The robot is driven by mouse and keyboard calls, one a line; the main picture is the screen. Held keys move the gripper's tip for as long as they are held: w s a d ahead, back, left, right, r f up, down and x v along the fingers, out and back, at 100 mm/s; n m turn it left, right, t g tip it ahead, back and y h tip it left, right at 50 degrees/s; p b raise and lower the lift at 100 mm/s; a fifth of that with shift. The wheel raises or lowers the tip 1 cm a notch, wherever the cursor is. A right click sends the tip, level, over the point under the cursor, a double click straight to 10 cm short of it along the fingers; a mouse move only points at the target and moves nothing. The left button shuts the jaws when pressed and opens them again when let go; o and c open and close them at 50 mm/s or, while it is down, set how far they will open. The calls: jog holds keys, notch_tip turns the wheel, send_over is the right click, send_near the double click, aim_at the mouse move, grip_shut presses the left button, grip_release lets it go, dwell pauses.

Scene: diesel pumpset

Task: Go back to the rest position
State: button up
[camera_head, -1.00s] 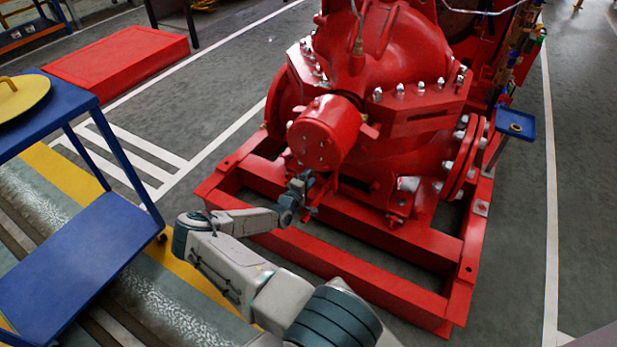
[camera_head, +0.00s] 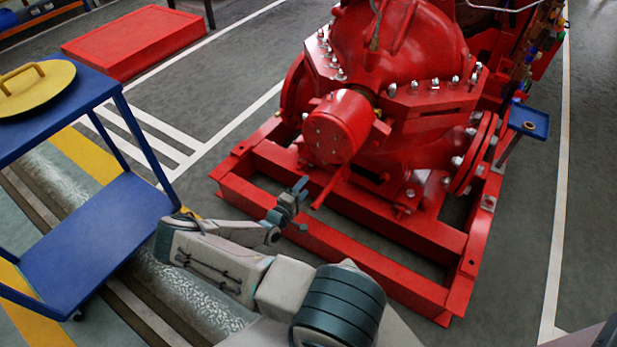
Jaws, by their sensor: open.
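My gripper (camera_head: 301,205) is in the middle of the camera_head view, at the end of my grey and white arm. It is open and its jaws look empty. It hangs just in front of the red pump (camera_head: 395,100), above the front beam of the red base frame (camera_head: 350,259). A gap shows between the gripper and the round red housing (camera_head: 339,127) of the pump. The finger details are small, and I cannot tell the exact distance to the frame.
A blue cart (camera_head: 100,235) with a yellow lidded disc (camera_head: 36,88) stands at the left, near my arm. A red block (camera_head: 135,42) lies behind it. A small blue tray (camera_head: 529,121) stands right of the pump. The grey floor (camera_head: 515,260) at the right is clear.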

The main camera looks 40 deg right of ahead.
jog(key=shift+s+a, duration=0.1)
jog(key=shift+a, duration=0.2)
